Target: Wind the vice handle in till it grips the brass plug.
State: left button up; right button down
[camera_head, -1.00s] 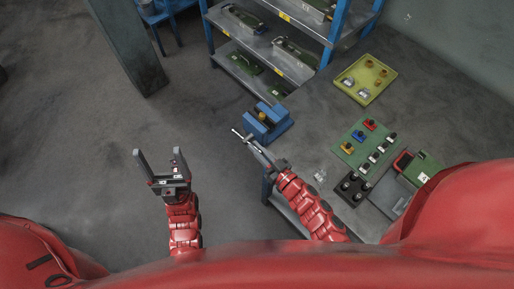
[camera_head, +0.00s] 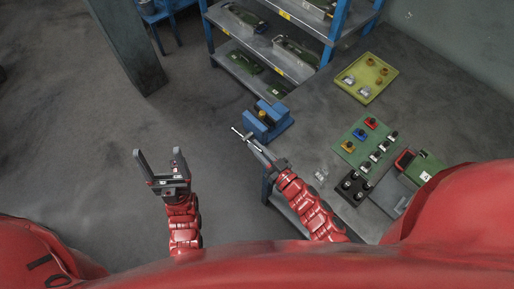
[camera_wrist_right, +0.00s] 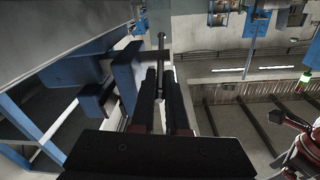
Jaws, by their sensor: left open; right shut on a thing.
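The blue vice (camera_head: 272,124) stands at the left edge of the grey workbench. The brass plug (camera_head: 262,116) sits upright between its jaws; whether the jaws touch it is too small to tell. My right gripper (camera_head: 247,138) is at the vice's front side, shut on the vice handle (camera_head: 236,130), a thin metal bar. In the right wrist view the handle (camera_wrist_right: 161,45) sticks out beyond the two dark fingers, beside the blue vice body (camera_wrist_right: 124,75); the plug does not show there. My left gripper (camera_head: 158,153) is open and empty, over the floor left of the bench.
A yellow-green tray (camera_head: 365,78) with small parts lies at the bench's back. A green board (camera_head: 352,150) with coloured knobs and a black block (camera_head: 353,188) lie to the right. A blue shelf rack (camera_head: 333,35) stands behind. Floor around my left gripper is clear.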

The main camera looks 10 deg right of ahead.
jog(key=f+t+y+b, duration=0.1)
jog(key=b, duration=0.3)
jog(key=t+y+b, duration=0.1)
jog(key=t+b, duration=0.1)
jog(key=b, duration=0.3)
jog(key=shift+f, duration=0.4)
jog(key=c, duration=1.2)
grip_release()
jog(key=shift+s, duration=0.1)
jog(key=b+v, duration=0.4)
jog(key=v, duration=1.3)
jog(key=shift+f, duration=0.25)
